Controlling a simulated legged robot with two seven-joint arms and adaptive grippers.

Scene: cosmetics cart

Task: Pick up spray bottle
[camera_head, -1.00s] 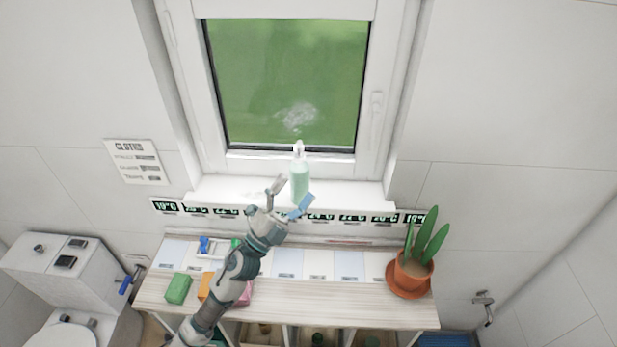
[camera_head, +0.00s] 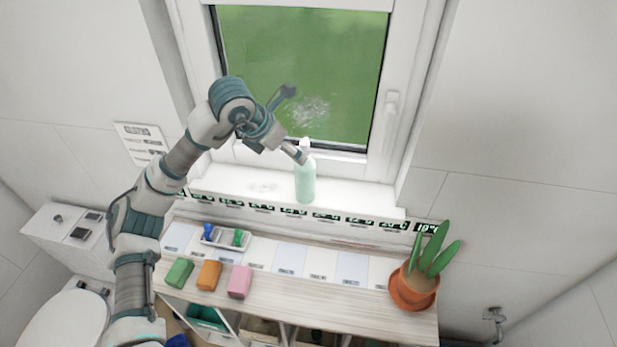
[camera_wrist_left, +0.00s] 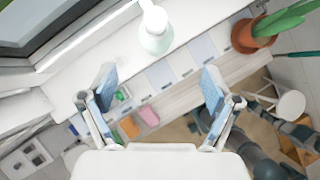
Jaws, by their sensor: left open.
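The spray bottle (camera_head: 306,183), pale green with a white top, stands upright on the white windowsill (camera_head: 235,185). In the left wrist view the spray bottle (camera_wrist_left: 156,38) is seen from above, at the top of the picture beyond the fingertips. My left gripper (camera_head: 293,125) is open and empty, up by the window at the height of the bottle's top. One finger overlaps the bottle's top in the head view; I cannot tell whether they touch. In the wrist view the left gripper's blue-padded fingers (camera_wrist_left: 158,82) are spread wide. My right gripper is not in view.
A potted plant (camera_head: 416,280) stands at the right end of the wooden shelf top (camera_head: 330,300). Green (camera_head: 179,272), orange (camera_head: 209,275) and pink (camera_head: 239,281) blocks lie at its left, before a small tray (camera_head: 224,238). The window (camera_head: 300,70) is close behind the bottle.

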